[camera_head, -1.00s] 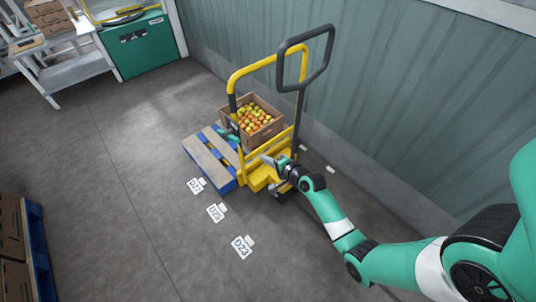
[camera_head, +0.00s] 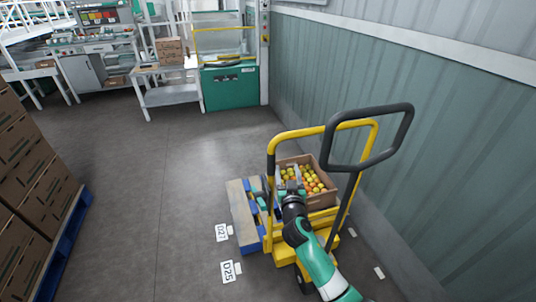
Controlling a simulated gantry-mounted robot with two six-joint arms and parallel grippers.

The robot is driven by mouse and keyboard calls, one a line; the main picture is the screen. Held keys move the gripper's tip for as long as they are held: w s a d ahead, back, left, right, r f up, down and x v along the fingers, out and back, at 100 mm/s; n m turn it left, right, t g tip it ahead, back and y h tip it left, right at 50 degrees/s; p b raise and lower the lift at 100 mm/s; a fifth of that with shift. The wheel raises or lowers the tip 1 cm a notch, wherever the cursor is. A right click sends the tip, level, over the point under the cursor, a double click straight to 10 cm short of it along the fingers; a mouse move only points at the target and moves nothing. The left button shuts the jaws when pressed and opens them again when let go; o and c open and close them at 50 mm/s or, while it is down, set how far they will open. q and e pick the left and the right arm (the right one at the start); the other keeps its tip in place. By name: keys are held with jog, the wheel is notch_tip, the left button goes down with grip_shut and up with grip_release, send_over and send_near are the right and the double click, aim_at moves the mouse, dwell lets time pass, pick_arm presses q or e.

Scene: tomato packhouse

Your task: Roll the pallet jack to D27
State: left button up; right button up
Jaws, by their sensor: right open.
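The yellow pallet jack (camera_head: 272,228) stands upright beside the green wall, with its black loop handle (camera_head: 408,128) raised at the right. A pallet with grey-brown boards and blue blocks (camera_head: 241,212) sits at its left side. A brown crate (camera_head: 324,200) of red and yellow tomatoes (camera_head: 306,181) is behind the yellow frame. The floor tag D27 (camera_head: 221,232) lies just left of the pallet's near corner. My right gripper (camera_head: 290,178) is open in front of the crate, overlapping the jack's frame; I cannot tell whether it touches. My left gripper does not show.
Tag D25 (camera_head: 228,271) lies nearer than D27. Stacked cartons (camera_head: 35,165) on a blue pallet (camera_head: 62,245) stand at the left. A green cabinet (camera_head: 230,88) and a grey bench (camera_head: 170,95) stand at the back. The floor between is clear.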

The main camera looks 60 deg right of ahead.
aim_at(270, 152)
jog(key=w+a+t, duration=0.1)
jog(key=w+a, duration=0.3)
jog(key=shift+y, duration=0.3)
jog(key=b+x, duration=0.2)
jog(key=x, duration=0.1)
jog(key=b+x, duration=0.2)
jog(key=x, duration=0.2)
jog(key=b+x, duration=0.2)
jog(key=x, duration=0.2)
jog(key=shift+s+d, duration=0.3)
jog(key=shift+d, duration=0.05)
jog(key=shift+w+d, duration=0.15)
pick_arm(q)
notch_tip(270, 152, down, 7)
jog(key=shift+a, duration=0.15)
pick_arm(e)
jog(key=shift+r, duration=0.1)
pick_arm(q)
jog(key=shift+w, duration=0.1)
pick_arm(e)
grip_shut()
